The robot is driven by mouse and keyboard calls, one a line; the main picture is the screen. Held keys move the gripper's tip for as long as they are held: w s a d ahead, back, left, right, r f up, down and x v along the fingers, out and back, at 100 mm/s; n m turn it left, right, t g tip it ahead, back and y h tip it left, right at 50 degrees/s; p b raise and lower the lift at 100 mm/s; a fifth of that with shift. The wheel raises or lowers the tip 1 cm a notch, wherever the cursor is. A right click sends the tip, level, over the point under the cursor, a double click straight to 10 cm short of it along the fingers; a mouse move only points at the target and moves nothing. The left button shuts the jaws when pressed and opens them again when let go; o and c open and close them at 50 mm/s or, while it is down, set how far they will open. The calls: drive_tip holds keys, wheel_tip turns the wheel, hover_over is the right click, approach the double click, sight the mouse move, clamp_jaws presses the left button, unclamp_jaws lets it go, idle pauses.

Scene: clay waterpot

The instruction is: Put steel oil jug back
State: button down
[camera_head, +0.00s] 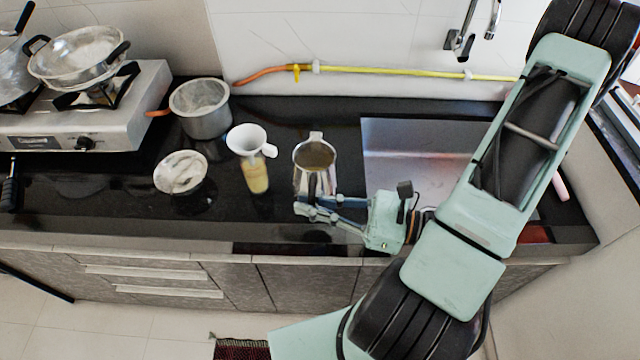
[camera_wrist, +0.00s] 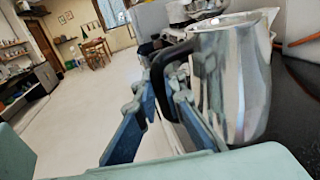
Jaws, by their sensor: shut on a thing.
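The steel oil jug (camera_head: 315,158) is at the counter's middle, left of the sink, with brown contents showing inside its rim. In the wrist view the shiny jug (camera_wrist: 236,82) fills the right side and looks nearly upright. Its dark handle (camera_wrist: 172,68) faces my gripper. My gripper (camera_head: 312,208) reaches in from the right along the counter's front side, with its blue fingers closed at the handle. In the wrist view my gripper (camera_wrist: 165,92) has its fingers around the handle. I cannot tell whether the jug's base touches the counter.
A white cup (camera_head: 247,139) above a yellowish container (camera_head: 255,178), a bowl (camera_head: 180,173) and a steel pot (camera_head: 201,108) stand left of the jug. A gas stove (camera_head: 120,118) is farther left. The sink (camera_head: 415,140) lies right. Counter space (camera_head: 225,215) in front is clear.

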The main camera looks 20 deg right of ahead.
drive_tip(key=b, duration=0.1)
drive_tip(key=f+b, duration=0.1)
drive_tip(key=b, duration=0.1)
drive_tip(key=shift+w+d+f+n+g, duration=0.25)
drive_tip(key=shift+w+n+g, duration=0.05)
drive_tip(key=shift+w, duration=0.05)
drive_tip(key=b, duration=0.2)
drive_tip(key=w+b, duration=0.1)
drive_tip(key=b, duration=0.1)
drive_tip(key=shift+w+d+f+b, duration=0.2)
drive_tip(key=shift+d+f+b, duration=0.15)
drive_tip(key=shift+d+b, duration=0.05)
drive_tip(key=b, duration=0.3)
drive_tip(key=shift+w+f, duration=0.15)
drive_tip(key=shift+w, duration=0.15)
